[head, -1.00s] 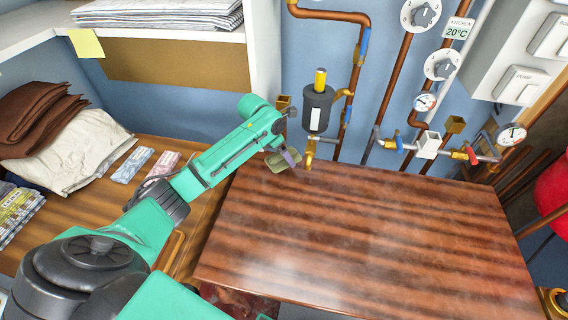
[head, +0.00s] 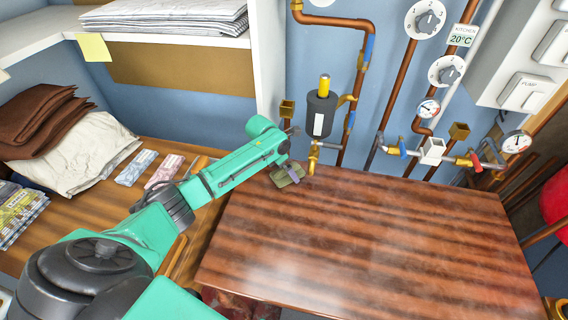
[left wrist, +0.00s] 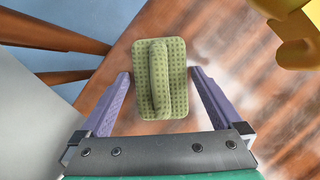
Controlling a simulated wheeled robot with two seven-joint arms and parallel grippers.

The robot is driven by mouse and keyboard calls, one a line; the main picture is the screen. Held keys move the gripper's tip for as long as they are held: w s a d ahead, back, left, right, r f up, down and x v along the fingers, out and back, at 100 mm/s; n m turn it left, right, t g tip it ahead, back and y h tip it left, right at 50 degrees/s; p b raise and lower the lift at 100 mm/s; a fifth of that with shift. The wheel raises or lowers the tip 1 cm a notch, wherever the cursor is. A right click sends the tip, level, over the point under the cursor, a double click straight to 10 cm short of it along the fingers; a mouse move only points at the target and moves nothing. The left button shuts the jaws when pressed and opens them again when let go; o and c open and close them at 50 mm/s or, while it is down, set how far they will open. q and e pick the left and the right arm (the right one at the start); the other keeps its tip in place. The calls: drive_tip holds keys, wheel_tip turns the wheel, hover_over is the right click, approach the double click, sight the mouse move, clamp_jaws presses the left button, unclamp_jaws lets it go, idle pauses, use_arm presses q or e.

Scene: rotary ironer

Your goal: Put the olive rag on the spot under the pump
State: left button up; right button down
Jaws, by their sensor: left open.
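The olive rag (head: 292,172) is a small dotted green pad with a raised fold along its middle. In the head view it is at the back left of the wooden table, left of the brass spout (head: 313,158) under the dark pump (head: 320,115) with its yellow top. My left gripper (head: 284,176) is at the rag. In the left wrist view the rag (left wrist: 160,78) lies between and ahead of the open purple fingers of my left gripper (left wrist: 160,76), with small gaps at its sides. Whether the rag touches the wood is unclear. My right gripper is not in view.
The wooden tabletop (head: 370,240) is clear in the middle and right. Pipes, valves and gauges line the wall behind it. A brass part (left wrist: 295,45) is close at upper right in the left wrist view. Folded cloths (head: 75,150) and packets lie on the left counter.

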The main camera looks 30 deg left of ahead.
use_arm(q)
drive_tip(key=p+v, duration=0.1)
drive_tip(key=v, duration=1.1)
drive_tip(key=shift+f, duration=0.1)
